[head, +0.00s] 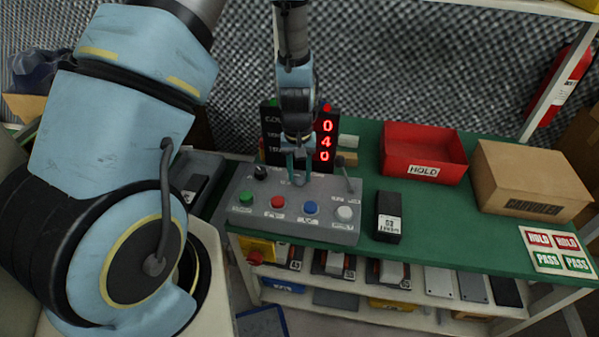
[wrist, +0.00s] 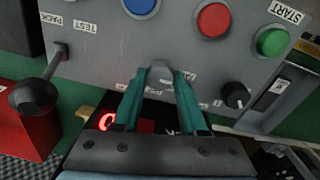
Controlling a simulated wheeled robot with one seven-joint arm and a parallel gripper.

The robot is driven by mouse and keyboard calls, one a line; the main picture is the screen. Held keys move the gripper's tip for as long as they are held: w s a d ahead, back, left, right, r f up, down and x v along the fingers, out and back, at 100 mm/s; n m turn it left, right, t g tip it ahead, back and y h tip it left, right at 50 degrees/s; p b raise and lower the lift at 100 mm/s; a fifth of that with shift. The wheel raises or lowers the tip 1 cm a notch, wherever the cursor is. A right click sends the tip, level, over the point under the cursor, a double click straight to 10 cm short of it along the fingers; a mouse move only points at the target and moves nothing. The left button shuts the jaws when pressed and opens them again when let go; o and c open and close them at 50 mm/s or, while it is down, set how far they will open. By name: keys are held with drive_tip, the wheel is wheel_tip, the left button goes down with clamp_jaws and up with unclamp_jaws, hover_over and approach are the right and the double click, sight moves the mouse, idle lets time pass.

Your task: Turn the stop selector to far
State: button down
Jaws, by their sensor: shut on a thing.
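The grey control box (head: 240,215) stands on the green bench top. My gripper (head: 298,180) points down at the middle of its rear part. In the wrist view its two green fingers (wrist: 158,82) are shut on a pale grey selector knob (wrist: 160,71), one finger on each side. The label and pointer of this knob are mostly hidden by the fingers, so I cannot read its setting. A black round knob (wrist: 235,95) with a pale mark sits apart from it, and also shows at the box's rear left in the head view (head: 260,172).
Green (head: 246,198), red (head: 277,202), blue (head: 311,207) and white (head: 345,212) buttons line the box's front. A ball-ended lever (wrist: 36,92) stands at one side. A display (head: 325,142) reading 040 is behind. A red HOLD bin (head: 425,145) and cardboard box (head: 530,178) stand right.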

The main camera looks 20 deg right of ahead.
sight(298, 176)
drive_tip(key=shift+c, duration=2.2)
unclamp_jaws()
wheel_tip(298, 176, up, 11)
drive_tip(key=b, duration=0.1)
drive_tip(key=shift+a, duration=0.15)
drive_tip(key=shift+f, duration=0.1)
